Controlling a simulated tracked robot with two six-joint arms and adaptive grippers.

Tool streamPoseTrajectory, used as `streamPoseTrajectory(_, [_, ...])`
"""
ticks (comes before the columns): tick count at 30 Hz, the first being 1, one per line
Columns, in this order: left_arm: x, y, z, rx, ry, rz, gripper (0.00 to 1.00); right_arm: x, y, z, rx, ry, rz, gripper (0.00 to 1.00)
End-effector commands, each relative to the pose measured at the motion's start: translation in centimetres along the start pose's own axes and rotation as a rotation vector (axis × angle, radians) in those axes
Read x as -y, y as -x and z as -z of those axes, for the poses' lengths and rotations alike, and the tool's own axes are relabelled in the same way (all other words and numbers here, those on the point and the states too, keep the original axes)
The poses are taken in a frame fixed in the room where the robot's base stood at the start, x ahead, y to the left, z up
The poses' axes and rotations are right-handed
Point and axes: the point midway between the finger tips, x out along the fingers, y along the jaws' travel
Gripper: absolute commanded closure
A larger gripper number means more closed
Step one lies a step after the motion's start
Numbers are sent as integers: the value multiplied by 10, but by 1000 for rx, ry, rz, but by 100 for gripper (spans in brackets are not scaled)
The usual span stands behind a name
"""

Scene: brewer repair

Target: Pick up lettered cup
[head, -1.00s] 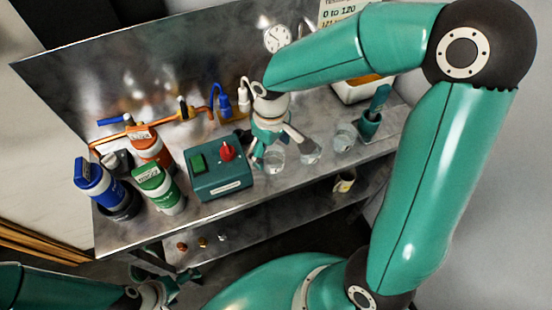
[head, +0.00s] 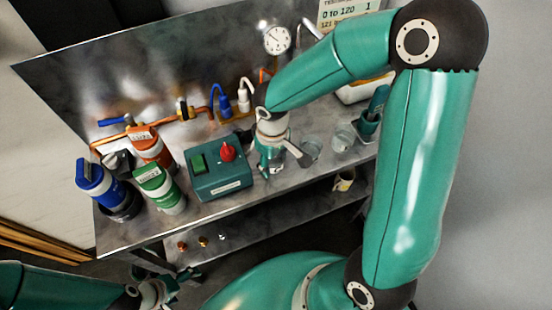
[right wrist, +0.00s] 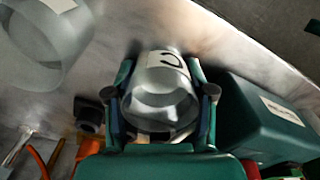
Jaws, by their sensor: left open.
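In the right wrist view, a clear cup (right wrist: 160,100) with a white label bearing a dark letter that looks like a C sits between the fingers of my right gripper (right wrist: 160,105). The fingers lie along both sides of it; whether they press on it I cannot tell. In the head view, my right gripper (head: 268,168) points down at the bench beside the teal box and mostly hides this cup. Two more clear cups, one near (head: 311,149) and one farther right (head: 344,137), stand to its right. My left gripper (head: 158,291) is open and empty, low in front of the bench.
The teal box (head: 221,180) with a green switch and red knob stands close left of my right gripper. Blue, green and orange canisters (head: 158,187) stand at the left. Copper piping (head: 165,119) runs behind. A mug (head: 344,181) is on the lower shelf.

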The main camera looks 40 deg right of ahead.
Motion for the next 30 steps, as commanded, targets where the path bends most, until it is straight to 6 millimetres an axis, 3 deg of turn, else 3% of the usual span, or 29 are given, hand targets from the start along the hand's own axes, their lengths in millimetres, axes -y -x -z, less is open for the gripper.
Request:
streamPoseTrajectory(1, [0, 0, 0, 0, 0, 0, 7, 0, 0, 0, 0, 0, 0, 70])
streamPoseTrajectory(3, [0, 0, 0, 0, 0, 0, 7, 0, 0, 0, 0, 0, 0, 82])
streamPoseTrajectory(4, [0, 0, 0, 0, 0, 0, 7, 0, 0, 0, 0, 0, 0, 83])
streamPoseTrajectory(19, [0, 0, 0, 0, 0, 0, 7, 0, 5, 0, 0, -1, -1, 83])
streamPoseTrajectory(30, [0, 1, 0, 0, 0, 0, 7, -1, 28, 0, -2, -1, -1, 83])
